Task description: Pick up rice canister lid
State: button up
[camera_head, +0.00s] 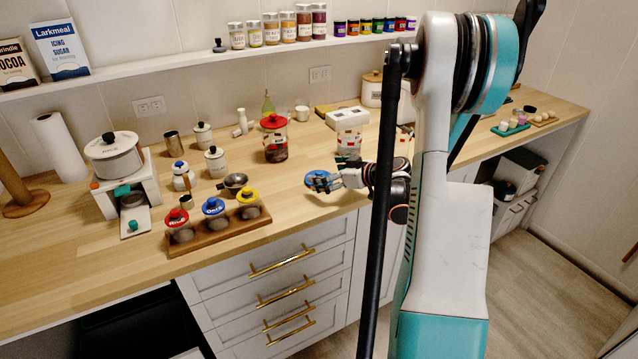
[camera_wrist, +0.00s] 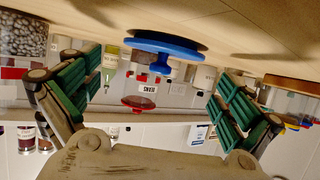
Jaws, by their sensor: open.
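A round blue lid with a knob (camera_head: 317,178) lies on the wooden counter near its front edge; no label is readable on it, and I take it for the rice canister lid. In the wrist view, which looks upside down, the blue lid (camera_wrist: 166,43) is at top centre with its knob pointing down in the picture. My gripper (camera_head: 328,183) is low over the counter at the lid, partly covering it. Its green-padded fingers (camera_wrist: 156,78) are spread wide on either side of the lid, with nothing held between them. Whether a finger touches the lid cannot be told.
A red-lidded glass canister (camera_head: 275,150) stands behind the lid to the left. A wooden rack (camera_head: 235,234) with three jars, a metal bowl (camera_head: 233,181) and white canisters are further left. A white box (camera_head: 347,118) is behind. Bare counter lies just left of the lid.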

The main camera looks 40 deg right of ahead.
jog(key=shift+x, duration=0.9)
jog(key=c, duration=1.1)
jog(key=shift+r, duration=0.1)
jog(key=shift+c, duration=0.3)
